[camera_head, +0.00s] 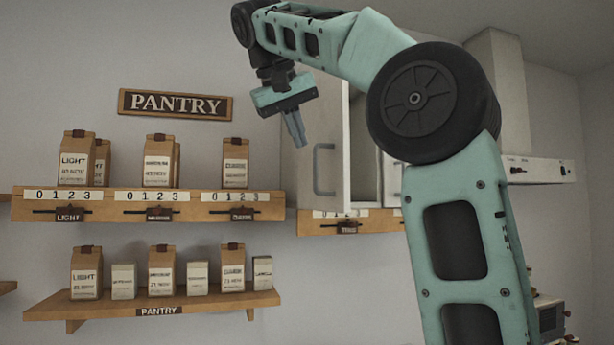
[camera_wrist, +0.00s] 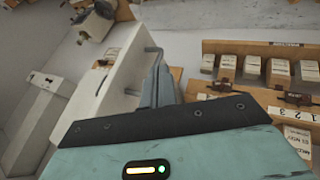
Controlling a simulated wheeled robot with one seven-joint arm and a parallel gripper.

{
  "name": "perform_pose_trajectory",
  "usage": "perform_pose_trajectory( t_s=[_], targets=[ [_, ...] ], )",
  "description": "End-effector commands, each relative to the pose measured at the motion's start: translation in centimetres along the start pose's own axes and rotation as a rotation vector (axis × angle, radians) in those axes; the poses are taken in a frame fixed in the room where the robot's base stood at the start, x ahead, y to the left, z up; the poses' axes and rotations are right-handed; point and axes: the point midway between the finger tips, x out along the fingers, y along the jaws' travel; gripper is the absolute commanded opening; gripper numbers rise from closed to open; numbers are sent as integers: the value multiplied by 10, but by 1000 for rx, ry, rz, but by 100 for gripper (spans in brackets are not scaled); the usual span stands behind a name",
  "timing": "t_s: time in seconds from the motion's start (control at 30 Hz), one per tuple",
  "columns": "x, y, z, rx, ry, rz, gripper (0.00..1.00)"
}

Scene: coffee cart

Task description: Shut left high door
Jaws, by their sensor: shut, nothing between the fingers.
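The left high door (camera_head: 335,160) is a pale panel with a grey bar handle (camera_head: 323,168), on the wall cabinet behind my arm. It stands open, and the cabinet's inside (camera_head: 365,150) shows to its right. My gripper (camera_head: 301,142) is shut and empty, pointing down in front of the door's upper left part, left of the handle in the picture. In the wrist view the fingers (camera_wrist: 160,65) lie beside the white door (camera_wrist: 110,80) and its handle (camera_wrist: 152,50). I cannot tell whether they touch. My arm hides the cabinet's right part.
Two wooden shelves (camera_head: 100,207) with paper coffee bags and small boxes hang at left, under a PANTRY sign (camera_head: 175,103). A short wooden ledge (camera_head: 370,227) runs below the cabinet. A pale hood (camera_head: 530,165) is at right. Bare wall lies between sign and cabinet.

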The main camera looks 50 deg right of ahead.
Motion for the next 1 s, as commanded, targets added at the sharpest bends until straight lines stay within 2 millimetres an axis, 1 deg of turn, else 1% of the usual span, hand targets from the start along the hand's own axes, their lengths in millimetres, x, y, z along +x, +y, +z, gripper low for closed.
perform_pose_trajectory(
  t_s=[0.07,0.17,0.27,0.6,0.67,0.7,0.8,1.0],
  targets=[
    [1,6,0,20,-6,9,0],
    [9,7,1,21,-6,11,0],
    [24,7,2,21,-8,12,0],
    [92,8,1,18,-9,10,0],
    [102,10,1,20,-8,9,0],
    [101,19,0,22,-5,10,0],
    [107,30,0,21,-4,9,0],
    [115,41,1,18,-2,8,0]
  ],
)
